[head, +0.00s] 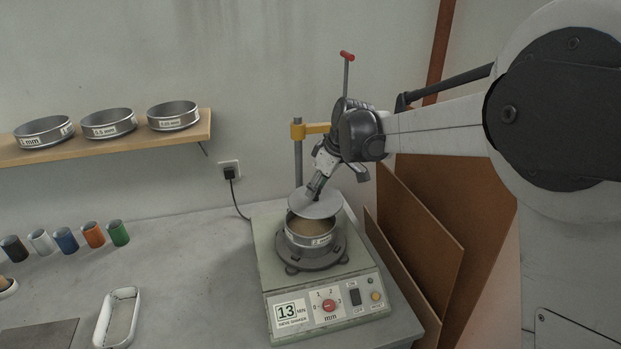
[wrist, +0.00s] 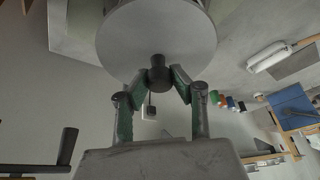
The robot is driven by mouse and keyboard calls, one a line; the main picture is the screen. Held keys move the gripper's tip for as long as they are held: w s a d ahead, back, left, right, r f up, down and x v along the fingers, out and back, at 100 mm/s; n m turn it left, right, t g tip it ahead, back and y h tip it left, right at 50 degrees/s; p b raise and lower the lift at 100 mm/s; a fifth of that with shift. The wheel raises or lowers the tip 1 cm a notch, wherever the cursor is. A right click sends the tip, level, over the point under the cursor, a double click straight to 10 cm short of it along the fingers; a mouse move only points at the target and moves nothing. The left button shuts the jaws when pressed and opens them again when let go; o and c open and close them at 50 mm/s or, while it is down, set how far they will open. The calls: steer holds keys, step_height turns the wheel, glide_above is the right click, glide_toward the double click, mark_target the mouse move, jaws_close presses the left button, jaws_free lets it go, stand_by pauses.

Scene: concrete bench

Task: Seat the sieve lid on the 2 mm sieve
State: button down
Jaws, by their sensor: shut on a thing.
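The sieve lid (head: 325,209) is a flat grey disc with a dark knob. In the wrist view, my gripper (wrist: 160,78) is shut on the knob, and the lid (wrist: 155,38) fills the top middle. In the head view my gripper (head: 314,190) reaches down from the upper right. The 2 mm sieve (head: 304,238) is a round metal sieve with a white label, seated on the shaker, with tan material showing inside. The lid hangs above its back part, looks tilted and appears apart from the rim; the exact gap cannot be told.
The sieve shaker (head: 277,275) stands on the bench with a post and yellow clamp arm (head: 314,128) behind the sieve. Brown boards (head: 420,230) lean at right. Three sieves sit on a wall shelf (head: 180,137).

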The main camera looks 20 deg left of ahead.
mark_target(314, 201)
steer(key=shift+s+a+r, duration=0.2)
steer(key=shift+a+r, duration=0.05)
steer(key=shift+a, duration=0.45)
steer(key=shift+f+b, duration=0.8)
steer(key=shift+f, duration=1.35)
steer(key=shift+f+b, duration=0.55)
steer(key=shift+f, duration=0.1)
steer(key=shift+f+b, duration=0.65)
steer(key=shift+b, duration=0.1)
steer(key=c, duration=1.4)
jaws_free()
steer(key=v, duration=1.2)
steer(key=shift+d, duration=0.15)
